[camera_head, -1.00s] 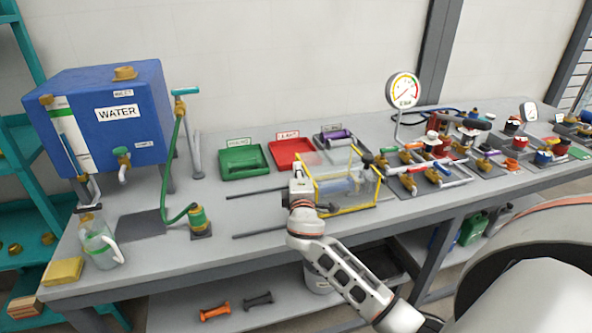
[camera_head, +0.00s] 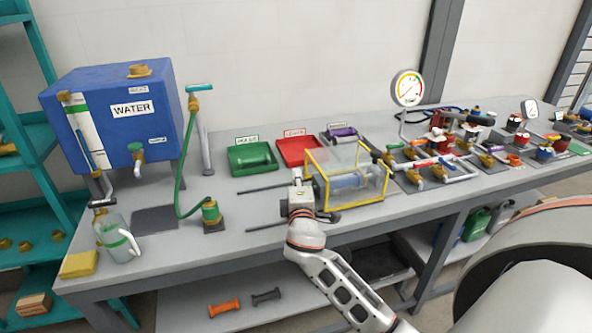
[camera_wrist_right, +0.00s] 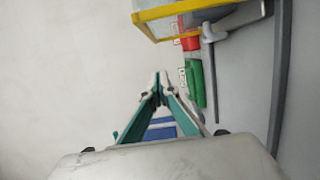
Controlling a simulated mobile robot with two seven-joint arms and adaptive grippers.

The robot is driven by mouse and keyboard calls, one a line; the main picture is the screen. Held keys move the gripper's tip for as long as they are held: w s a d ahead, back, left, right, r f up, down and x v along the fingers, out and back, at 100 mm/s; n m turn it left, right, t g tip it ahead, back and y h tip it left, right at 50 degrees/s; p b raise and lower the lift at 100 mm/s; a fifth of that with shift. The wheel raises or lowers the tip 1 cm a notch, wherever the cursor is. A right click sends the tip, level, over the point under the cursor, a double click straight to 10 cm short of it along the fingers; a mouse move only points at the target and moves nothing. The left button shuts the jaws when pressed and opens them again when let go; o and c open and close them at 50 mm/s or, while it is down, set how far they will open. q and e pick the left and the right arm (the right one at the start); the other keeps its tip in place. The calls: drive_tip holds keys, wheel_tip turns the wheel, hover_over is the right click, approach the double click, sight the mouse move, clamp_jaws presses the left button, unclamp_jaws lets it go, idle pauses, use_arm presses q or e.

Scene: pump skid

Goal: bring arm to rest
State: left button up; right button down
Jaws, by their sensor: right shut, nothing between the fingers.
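My right arm (camera_head: 345,285) reaches in from the lower right in the head view. My right gripper (camera_head: 297,174) is over the bench, beside the left end of the yellow-framed clear guard (camera_head: 350,206); whether they touch cannot be told. Its fingers are small and partly hidden there. In the right wrist view the gripper's (camera_wrist_right: 160,76) fingers converge to meeting tips with nothing held. The guard's yellow frame (camera_wrist_right: 185,10) is above and right of the tips in that view. My left gripper is not in view.
The grey bench (camera_head: 190,255) carries a blue water tank (camera_head: 112,120), a glass jug (camera_head: 117,240), green (camera_head: 252,170) and red (camera_head: 296,162) trays, a pressure gauge (camera_head: 407,88), and several valves and pipe fittings to the right.

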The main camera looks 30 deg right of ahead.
drive_tip(key=v, duration=0.4)
drive_tip(key=shift+s+a, duration=0.2)
drive_tip(key=shift+s, duration=0.15)
drive_tip(key=shift+f, duration=0.1)
drive_tip(key=s+a+f+m+g+y, duration=0.1)
drive_tip(key=s+f+m+g, duration=0.15)
drive_tip(key=s+f, duration=0.45)
drive_tip(key=s+a+f+m+g+y, duration=0.1)
drive_tip(key=s+f+g+y, duration=0.15)
drive_tip(key=s, duration=0.85)
drive_tip(key=s+f+m+g+y, duration=0.1)
drive_tip(key=s+f+g, duration=0.2)
drive_tip(key=s+f, duration=0.45)
drive_tip(key=a+f+m+t+y, duration=0.1)
drive_tip(key=a+f+y, duration=0.2)
drive_tip(key=a+f, duration=0.3)
drive_tip(key=a+f+m+t+y, duration=0.2)
drive_tip(key=a+f+y, duration=0.2)
drive_tip(key=a, duration=0.6)
drive_tip(key=shift+a+f, duration=0.35)
drive_tip(key=shift+f, duration=0.8)
